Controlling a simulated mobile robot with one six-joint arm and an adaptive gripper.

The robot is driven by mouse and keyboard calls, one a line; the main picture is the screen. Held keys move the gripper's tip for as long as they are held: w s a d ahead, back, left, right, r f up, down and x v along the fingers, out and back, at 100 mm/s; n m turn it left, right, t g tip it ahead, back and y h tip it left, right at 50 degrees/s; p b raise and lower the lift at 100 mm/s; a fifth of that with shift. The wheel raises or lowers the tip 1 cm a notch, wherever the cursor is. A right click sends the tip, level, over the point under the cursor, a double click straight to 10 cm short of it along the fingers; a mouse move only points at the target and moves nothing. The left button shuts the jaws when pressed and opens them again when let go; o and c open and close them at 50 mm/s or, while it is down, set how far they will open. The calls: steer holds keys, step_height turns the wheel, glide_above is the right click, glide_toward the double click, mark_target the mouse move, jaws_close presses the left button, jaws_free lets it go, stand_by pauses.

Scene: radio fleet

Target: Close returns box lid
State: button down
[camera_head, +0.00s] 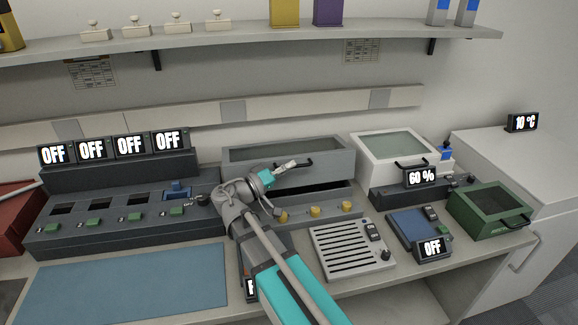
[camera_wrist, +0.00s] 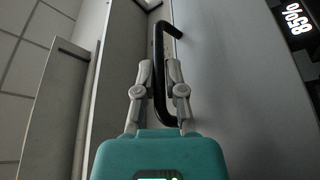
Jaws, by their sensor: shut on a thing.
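A wide grey box (camera_head: 340,153) stands at the back middle of the bench, with its lid (camera_head: 240,155) raised and a dark gap beneath it. I see no readable label naming it the returns box. A black bar handle (camera_head: 305,162) is on the lid's front. My gripper (camera_head: 290,164) is at this handle. In the wrist view my gripper (camera_wrist: 163,78) has one finger on each side of the black handle (camera_wrist: 160,45) and is shut on it. My arm hides part of the box's front.
A charger row with OFF displays (camera_head: 113,147) stands left. A white box (camera_head: 395,150) and a 60 % display (camera_head: 421,177) are right. A slotted panel (camera_head: 352,250), blue scale (camera_head: 412,227) and green lidded box (camera_head: 490,210) lie in front right. The blue mat (camera_head: 125,285) is clear. A shelf (camera_head: 350,37) overhangs.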

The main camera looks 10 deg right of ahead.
steer(key=shift+s+f+b, duration=0.4)
steer(key=shift+s+f, duration=0.15)
steer(key=shift+f, duration=0.2)
steer(key=c, duration=1)
jaws_free()
steer(key=shift+w+r, duration=0.1)
steer(key=shift+r, duration=0.05)
